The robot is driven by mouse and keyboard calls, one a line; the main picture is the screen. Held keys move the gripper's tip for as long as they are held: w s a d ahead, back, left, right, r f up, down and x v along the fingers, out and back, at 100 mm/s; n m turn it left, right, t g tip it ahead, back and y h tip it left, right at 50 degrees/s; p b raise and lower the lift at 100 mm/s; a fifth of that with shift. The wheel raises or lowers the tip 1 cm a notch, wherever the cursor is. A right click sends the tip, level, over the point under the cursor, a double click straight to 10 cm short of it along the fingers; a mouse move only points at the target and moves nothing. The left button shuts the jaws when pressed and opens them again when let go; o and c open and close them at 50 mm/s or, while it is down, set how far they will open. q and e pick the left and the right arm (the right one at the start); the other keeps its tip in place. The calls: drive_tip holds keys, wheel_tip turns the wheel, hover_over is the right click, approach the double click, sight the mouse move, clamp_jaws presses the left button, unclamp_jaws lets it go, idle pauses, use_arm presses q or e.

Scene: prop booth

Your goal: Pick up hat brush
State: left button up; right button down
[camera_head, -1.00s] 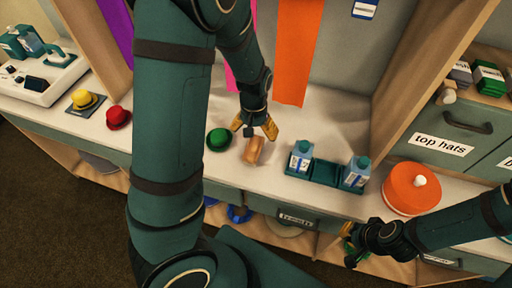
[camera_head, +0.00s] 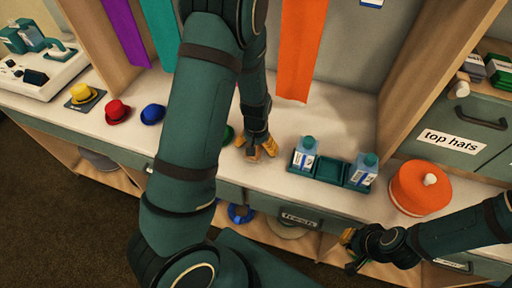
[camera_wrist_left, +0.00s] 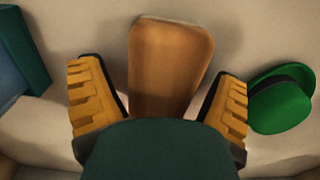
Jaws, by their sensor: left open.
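The hat brush (camera_wrist_left: 170,65), a brown wooden block with rounded corners, lies on the white counter in the left wrist view. My left gripper (camera_wrist_left: 158,105) is open, with one yellow-padded finger on each side of the brush and gaps between the fingers and the wood. In the head view my left gripper (camera_head: 262,150) points down at the counter and mostly hides the brush. My right gripper (camera_head: 352,250) hangs at the lower right in front of the counter, away from the brush; its finger opening is unclear.
A green hat (camera_wrist_left: 282,98) lies close to the right finger in the wrist view. A green tray (camera_head: 330,170) with blue-and-white bottles stands right of my left gripper. An orange hat box (camera_head: 412,190) is farther right. Blue (camera_head: 153,114), red (camera_head: 117,112) and yellow (camera_head: 83,94) hats sit left.

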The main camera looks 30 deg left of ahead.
use_arm(q)
drive_tip(key=shift+r, duration=0.1)
drive_tip(key=c, duration=1.3)
wheel_tip(320, 180, up, 10)
drive_tip(key=p, duration=0.3)
drive_tip(key=shift+o, duration=1.1)
drive_tip(key=shift+c, duration=0.2)
